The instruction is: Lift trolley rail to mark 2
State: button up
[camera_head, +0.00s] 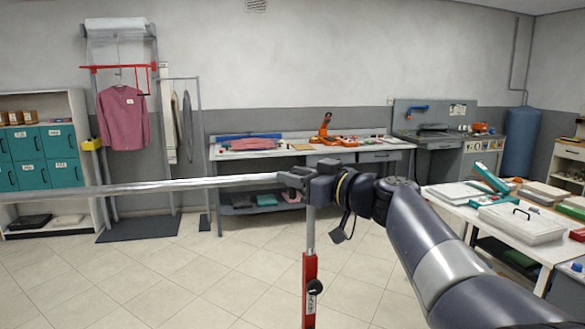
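A long silver rail (150,187) runs nearly level across the left half of the view, out past the left edge. Its right end meets my dark gripper (292,179). Below the gripper a thin grey post (311,230) stands upright and enters a red sleeve (309,270) with a black knob (315,287). The post's upper end is hidden behind the gripper. My gripper is at the rail's end; its fingers are too small and dark to tell if they are closed on it. No height mark is legible on the post.
A red-barred stand (118,67) with a pink shirt (123,117) and teal lockers (40,157) are at the left. A workbench (270,154) stands at the back wall. A white table (460,205) with boxes is at the right. The tiled floor ahead is clear.

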jog(key=shift+w+a, duration=0.4)
grip_shut()
dwell(0.4)
